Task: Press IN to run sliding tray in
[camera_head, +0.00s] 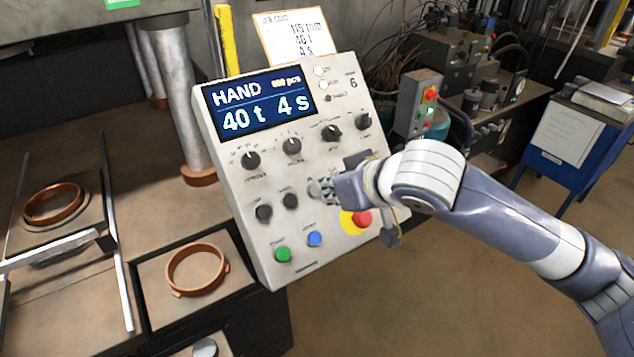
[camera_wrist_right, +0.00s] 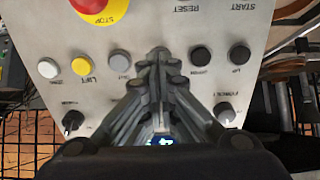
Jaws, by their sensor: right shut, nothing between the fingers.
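The pale control panel (camera_head: 300,240) stands tilted, its display (camera_head: 260,105) reading HAND, 40 t, 4 s. My right gripper (camera_head: 318,190) is shut and empty, with its fingertips at the middle button row. In the right wrist view the fingertips (camera_wrist_right: 160,52) lie between a black button (camera_wrist_right: 201,56) and a grey button (camera_wrist_right: 119,62). No IN label is readable; the fingers hide that part of the row. I cannot tell whether they touch the panel. Metal rails (camera_head: 118,285) with a crossbar run at the left; which part is the sliding tray is unclear. My left gripper is not in view.
A red stop button (camera_head: 362,218), green button (camera_head: 283,254) and blue button (camera_head: 314,239) sit low on the panel. Copper rings (camera_head: 196,270) lie at the left, beside a press column (camera_head: 185,100). A blue stand (camera_head: 560,145) is at the right. Open floor lies below my arm.

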